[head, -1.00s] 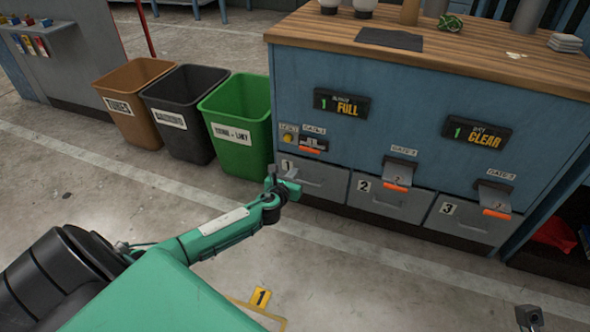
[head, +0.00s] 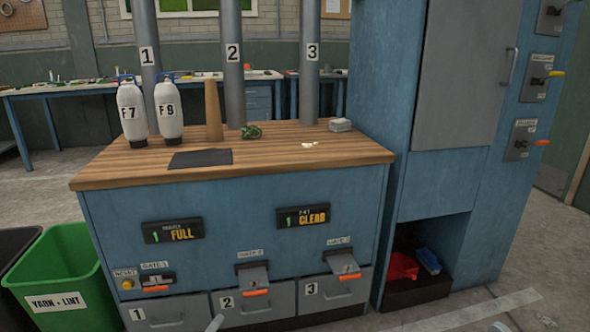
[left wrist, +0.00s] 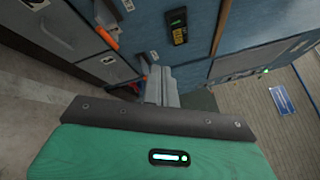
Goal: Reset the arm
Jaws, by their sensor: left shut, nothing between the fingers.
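My left gripper (left wrist: 162,88) shows in the left wrist view, its grey fingers together with nothing between them. Beyond it are the blue cabinet front and its grey drawers. In the head view only a grey tip of my left gripper (head: 215,323) shows at the bottom edge, in front of the drawers. The rest of that arm is out of the head view. A small grey tip at the bottom right looks like part of my right gripper (head: 497,327); its fingers cannot be made out.
The blue cabinet (head: 225,235) has a wooden top (head: 270,158) with two white bottles (head: 133,112), a brown cone (head: 213,112) and a dark mat (head: 200,158). A green bin (head: 62,272) stands left. A tall blue cabinet (head: 455,180) stands right. Floor at lower right is open.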

